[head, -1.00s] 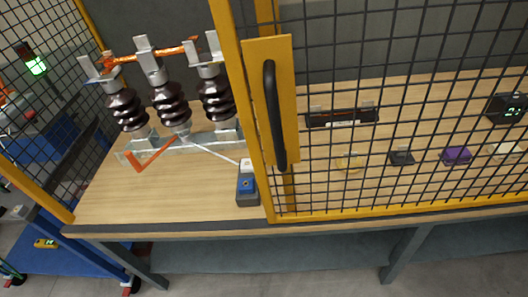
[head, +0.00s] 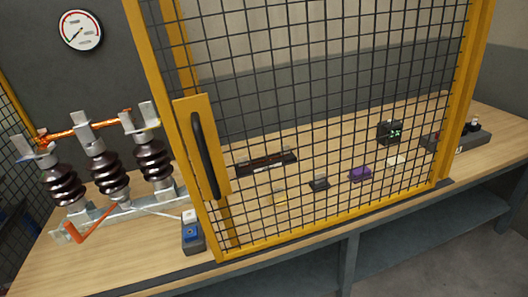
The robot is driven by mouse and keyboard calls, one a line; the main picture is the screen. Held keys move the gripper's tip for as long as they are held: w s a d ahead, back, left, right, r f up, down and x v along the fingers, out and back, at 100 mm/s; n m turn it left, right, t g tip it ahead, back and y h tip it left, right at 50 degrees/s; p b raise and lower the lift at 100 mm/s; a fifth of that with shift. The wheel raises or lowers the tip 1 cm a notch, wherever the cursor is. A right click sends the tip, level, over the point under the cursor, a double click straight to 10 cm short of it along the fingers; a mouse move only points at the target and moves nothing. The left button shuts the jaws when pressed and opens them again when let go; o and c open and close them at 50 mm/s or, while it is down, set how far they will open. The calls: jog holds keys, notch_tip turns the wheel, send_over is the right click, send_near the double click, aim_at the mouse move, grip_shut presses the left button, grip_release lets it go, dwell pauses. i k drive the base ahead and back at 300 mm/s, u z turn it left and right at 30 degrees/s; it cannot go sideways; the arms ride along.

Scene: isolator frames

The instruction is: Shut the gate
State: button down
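The gate (head: 222,259) is a yellow frame with black wire mesh, standing along the front of the wooden bench. Its black handle (head: 206,155) sits on a yellow plate at the gate's left edge. The gate covers the middle and right of the bench. The left part of the bench, with the isolator (head: 95,165) of dark brown insulators and copper-coloured bars, stands uncovered by mesh. My gripper does not show in the head view.
A grey box with a blue top (head: 193,236) sits beside the gate's lower left corner. Behind the mesh are a dark tray (head: 266,163), a purple block (head: 360,174) and a dark meter (head: 390,132). A round gauge (head: 81,30) hangs on the wall. Floor is free at lower right.

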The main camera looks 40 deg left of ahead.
aim_at(194, 114)
jog(key=z, duration=0.05)
jog(key=i, duration=1)
jog(key=z, duration=0.05)
